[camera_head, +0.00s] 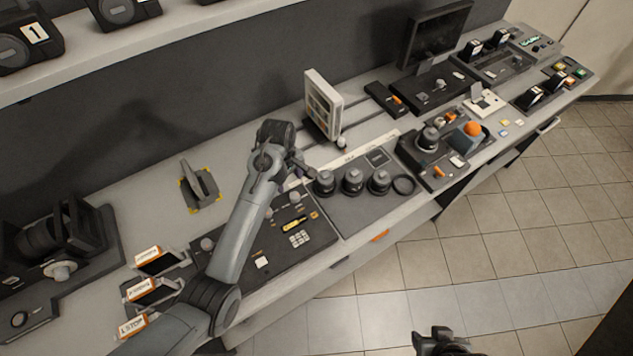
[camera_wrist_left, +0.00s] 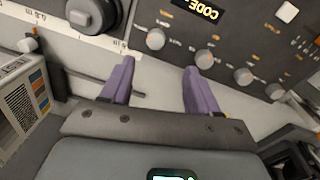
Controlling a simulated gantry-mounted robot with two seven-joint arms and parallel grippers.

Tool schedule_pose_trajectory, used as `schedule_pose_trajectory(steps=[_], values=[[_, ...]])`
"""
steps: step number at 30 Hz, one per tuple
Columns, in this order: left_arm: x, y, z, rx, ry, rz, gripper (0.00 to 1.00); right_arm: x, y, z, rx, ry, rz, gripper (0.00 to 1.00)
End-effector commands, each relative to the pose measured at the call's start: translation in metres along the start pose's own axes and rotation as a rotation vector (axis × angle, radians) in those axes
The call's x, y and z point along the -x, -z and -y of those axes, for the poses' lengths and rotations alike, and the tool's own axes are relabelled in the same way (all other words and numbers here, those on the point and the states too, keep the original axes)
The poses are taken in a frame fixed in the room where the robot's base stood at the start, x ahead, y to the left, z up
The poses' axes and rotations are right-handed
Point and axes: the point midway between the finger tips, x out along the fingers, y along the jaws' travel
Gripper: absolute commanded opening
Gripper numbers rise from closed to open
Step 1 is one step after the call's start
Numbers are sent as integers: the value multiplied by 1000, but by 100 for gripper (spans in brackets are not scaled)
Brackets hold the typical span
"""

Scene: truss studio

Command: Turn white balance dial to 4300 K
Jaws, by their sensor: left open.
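My left gripper (camera_head: 303,168) is over the back edge of a dark control panel (camera_head: 262,242). In the left wrist view its two purple fingers (camera_wrist_left: 158,68) are spread, with nothing between them. Just beyond the fingertips is a row of small grey knobs (camera_wrist_left: 205,58) on that panel, the fingers apart from them. A large round black dial (camera_wrist_left: 92,14) is at the upper left of that view; three such dials (camera_head: 352,181) stand on the adjoining panel. I cannot read which one is the white balance dial. My right gripper (camera_head: 440,342) is a dark shape at the bottom edge, its jaws unclear.
A white-framed colour chart (camera_head: 323,106) stands just behind the panels. A dark angled block (camera_head: 200,184) is on the counter behind my arm. The tiled floor in front is clear.

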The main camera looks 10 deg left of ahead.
Motion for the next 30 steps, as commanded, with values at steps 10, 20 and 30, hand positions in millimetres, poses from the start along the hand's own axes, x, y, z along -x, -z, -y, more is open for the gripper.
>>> schedule_pose_trajectory(steps=[10, 20, 30], values=[[-33, 0, -4, 18, 7, 6, 60, -2, -3, 2, -2, 4, 5, 43], [-84, 0, -4, 17, 6, 5, 60, -4, -3, 3, -8, 9, 3, 43], [-106, 0, -4, 17, 4, 4, 60, -5, -3, 3, -9, 9, 1, 43]])
